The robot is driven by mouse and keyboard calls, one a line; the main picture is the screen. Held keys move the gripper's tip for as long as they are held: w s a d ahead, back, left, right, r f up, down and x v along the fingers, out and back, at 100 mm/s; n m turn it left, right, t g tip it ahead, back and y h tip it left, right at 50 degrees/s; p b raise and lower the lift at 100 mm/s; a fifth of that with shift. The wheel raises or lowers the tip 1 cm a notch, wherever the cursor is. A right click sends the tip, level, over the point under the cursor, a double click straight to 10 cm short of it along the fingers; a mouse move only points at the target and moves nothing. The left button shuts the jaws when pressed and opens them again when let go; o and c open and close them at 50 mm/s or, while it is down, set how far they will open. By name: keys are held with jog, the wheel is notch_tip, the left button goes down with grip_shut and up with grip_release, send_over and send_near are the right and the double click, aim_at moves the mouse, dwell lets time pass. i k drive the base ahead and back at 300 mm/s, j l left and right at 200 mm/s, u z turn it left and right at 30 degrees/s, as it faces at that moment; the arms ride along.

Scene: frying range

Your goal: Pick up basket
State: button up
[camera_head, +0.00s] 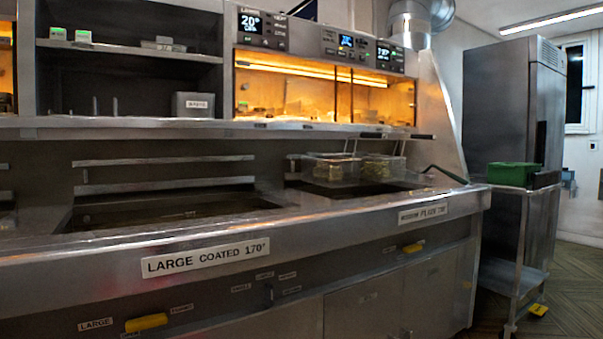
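Two wire fry baskets hang side by side at the right-hand fryer, the left basket (333,168) and the right basket (380,168). Both appear to hold pale yellow food, and both sit above the fryer's dark opening. A dark handle (446,173) with a greenish tint sticks out toward the front right, near the right basket; I cannot tell for certain which basket it belongs to. My gripper is not in view.
A large open fryer well (170,210) lies to the left, behind the steel front ledge (330,221). A lit warming cabinet (290,95) stands above. On the right, a trolley (518,225) carries a green container (512,174), beside a tall steel fridge (510,95). Floor shows at lower right.

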aim_at(330, 171)
jog(key=i+l+u, duration=0.25)
jog(key=u, duration=0.15)
jog(key=i+l+u, duration=0.2)
jog(key=l+u, duration=0.25)
jog(key=i+l+u, duration=0.1)
jog(key=l, duration=0.5)
jog(key=i+l+u, duration=0.15)
jog(key=l, duration=0.45)
jog(key=i+l+u, duration=0.1)
jog(key=i+l, duration=0.15)
jog(key=l, duration=0.35)
jog(key=i+l+u, duration=0.15)
jog(key=l, duration=0.5)
jog(key=l+u, duration=0.1)
jog(key=l, duration=0.5)
